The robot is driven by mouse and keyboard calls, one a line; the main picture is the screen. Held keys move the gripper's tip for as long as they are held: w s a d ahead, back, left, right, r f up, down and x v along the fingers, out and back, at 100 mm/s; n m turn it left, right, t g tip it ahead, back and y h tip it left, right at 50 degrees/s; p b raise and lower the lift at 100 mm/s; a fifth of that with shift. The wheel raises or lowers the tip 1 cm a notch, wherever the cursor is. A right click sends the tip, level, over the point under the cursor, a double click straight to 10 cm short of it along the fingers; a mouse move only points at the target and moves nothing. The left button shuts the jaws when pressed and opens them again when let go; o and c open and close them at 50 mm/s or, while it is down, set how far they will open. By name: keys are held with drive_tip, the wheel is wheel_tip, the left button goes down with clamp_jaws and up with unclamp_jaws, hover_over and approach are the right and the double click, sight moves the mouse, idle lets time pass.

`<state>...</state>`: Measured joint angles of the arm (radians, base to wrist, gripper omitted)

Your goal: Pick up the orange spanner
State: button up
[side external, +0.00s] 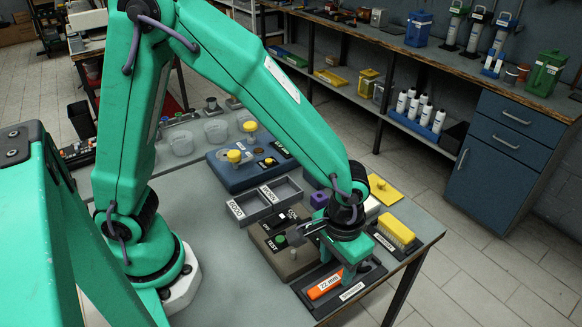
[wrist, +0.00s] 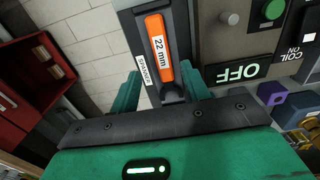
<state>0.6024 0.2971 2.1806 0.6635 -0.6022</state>
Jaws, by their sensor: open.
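The orange spanner (side external: 326,287), marked "22 mm", lies in a dark holder (side external: 308,301) labelled "SPANNER" near the front edge of the table. In the wrist view the orange spanner (wrist: 159,48) runs lengthwise up the picture, with its dark forked end closest to me. My gripper (wrist: 161,77) is open, with one green finger on each side of the spanner's line and nothing held. In the side view my gripper (side external: 340,266) is low over the holder, beside the spanner's far end. The fingers partly hide that end, and I cannot tell whether they touch anything.
A grey-brown test box (side external: 287,262) with buttons stands close beside the holder. A purple block (side external: 319,200), grey sorting trays (side external: 251,205) and a blue unit (side external: 236,178) stand farther back. The table's front-left is clear.

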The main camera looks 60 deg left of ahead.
sight(333, 280)
drive_tip(key=f, duration=0.2)
drive_tip(key=shift+a+f, duration=0.25)
drive_tip(key=shift+f, duration=1.15)
clamp_jaws()
